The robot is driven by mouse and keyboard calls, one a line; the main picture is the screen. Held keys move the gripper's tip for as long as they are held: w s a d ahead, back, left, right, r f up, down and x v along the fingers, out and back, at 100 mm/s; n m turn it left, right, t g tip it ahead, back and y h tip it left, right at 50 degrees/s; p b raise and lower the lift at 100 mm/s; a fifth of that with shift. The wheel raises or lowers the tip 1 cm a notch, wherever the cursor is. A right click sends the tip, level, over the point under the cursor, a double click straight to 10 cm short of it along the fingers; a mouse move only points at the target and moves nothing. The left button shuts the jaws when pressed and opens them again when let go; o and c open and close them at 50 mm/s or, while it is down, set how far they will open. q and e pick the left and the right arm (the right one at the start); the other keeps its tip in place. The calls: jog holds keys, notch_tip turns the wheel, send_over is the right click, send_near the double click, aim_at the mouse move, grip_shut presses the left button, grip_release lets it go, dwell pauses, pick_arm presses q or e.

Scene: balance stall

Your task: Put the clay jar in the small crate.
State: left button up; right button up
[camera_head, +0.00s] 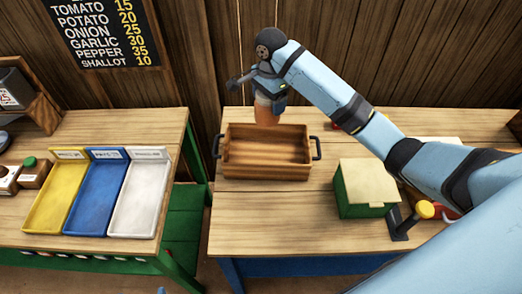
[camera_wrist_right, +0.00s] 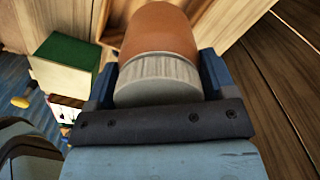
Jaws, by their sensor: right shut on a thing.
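The clay jar (camera_head: 266,112) is orange-brown and hangs from my right gripper (camera_head: 268,98), just behind the small crate. In the right wrist view the jar (camera_wrist_right: 160,32) has a pale grey, ribbed upper part, and the right gripper (camera_wrist_right: 158,85) is shut on it with a blue finger on each side. The small crate (camera_head: 266,171) is a brown wooden box with dark side handles on the right table, and it looks empty. The jar's lower end shows at the crate's far rim; I cannot tell its height above the table. My left gripper is not in view.
A green box with a pale lid (camera_head: 366,183) stands right of the crate. Beside it is a dark stand with a yellow knob (camera_head: 425,209). Yellow (camera_head: 55,200), blue (camera_head: 97,200) and white (camera_head: 139,200) trays lie on the left table. A wooden wall is close behind.

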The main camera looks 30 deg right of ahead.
aim_at(269, 116)
notch_tip(269, 116, down, 18)
jog(key=shift+f+p, duration=0.25)
jog(key=shift+p, duration=0.4)
jog(key=o, duration=1)
jog(key=shift+f, duration=0.1)
notch_tip(269, 116, up, 12)
jog(key=shift+r+b, duration=0.15)
jog(key=shift+b, duration=0.25)
